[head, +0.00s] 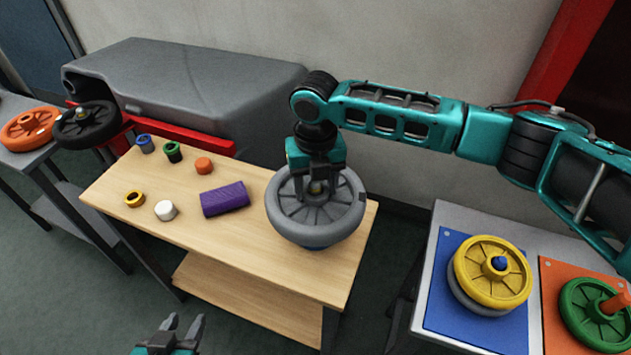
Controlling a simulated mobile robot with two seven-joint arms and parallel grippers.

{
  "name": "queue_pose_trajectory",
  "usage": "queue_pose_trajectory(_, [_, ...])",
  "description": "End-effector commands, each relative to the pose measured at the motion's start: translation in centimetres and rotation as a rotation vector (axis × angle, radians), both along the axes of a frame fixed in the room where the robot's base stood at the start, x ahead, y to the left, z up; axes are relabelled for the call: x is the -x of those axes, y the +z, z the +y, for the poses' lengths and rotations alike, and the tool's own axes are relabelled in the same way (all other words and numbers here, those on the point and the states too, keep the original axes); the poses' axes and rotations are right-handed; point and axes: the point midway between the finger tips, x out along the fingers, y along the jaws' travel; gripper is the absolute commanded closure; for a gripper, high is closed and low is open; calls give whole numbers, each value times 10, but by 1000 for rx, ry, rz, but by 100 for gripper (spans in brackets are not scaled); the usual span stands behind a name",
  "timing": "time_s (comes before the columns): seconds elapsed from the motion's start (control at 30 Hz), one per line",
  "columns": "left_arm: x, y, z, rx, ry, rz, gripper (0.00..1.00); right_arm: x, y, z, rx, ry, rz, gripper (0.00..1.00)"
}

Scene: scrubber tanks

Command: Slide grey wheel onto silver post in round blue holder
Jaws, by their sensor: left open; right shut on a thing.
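The grey spoked wheel (340,225) lies roughly flat over the front right part of the wooden table. My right gripper (317,183) reaches down from above and is shut on the wheel near its hub. A small yellowish-silver tip, perhaps the post (316,188), shows between the fingers at the hub. The rest of the holder is hidden, so I cannot tell how far down the post the wheel sits. My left gripper (181,330) is open and empty, low in front of the table.
The wooden table (255,265) also carries a purple block (225,198), a white cap (166,210) and several small coloured caps. A side table at right holds a yellow wheel (491,272) and a green wheel (595,312). Orange (28,129) and black (87,125) wheels are at left.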

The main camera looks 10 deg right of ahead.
Motion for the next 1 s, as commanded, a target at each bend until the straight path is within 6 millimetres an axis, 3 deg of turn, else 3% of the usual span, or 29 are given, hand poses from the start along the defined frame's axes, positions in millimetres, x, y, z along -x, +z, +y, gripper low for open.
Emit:
queue_pose_trajectory(0.37, [1,-1,0,-1,0,3,57,-1,2,1,-3,0,-3,100])
queue_pose_trajectory(0.4, [2,-1,0,0,1,4,57,-1,2,1,-3,0,-3,41])
queue_pose_trajectory(0.7, [3,-2,0,0,0,6,57,0,0,0,-1,0,-1,14])
queue_pose_trajectory(1.0, [3,-2,0,0,0,6,57,1,-2,0,1,0,2,14])
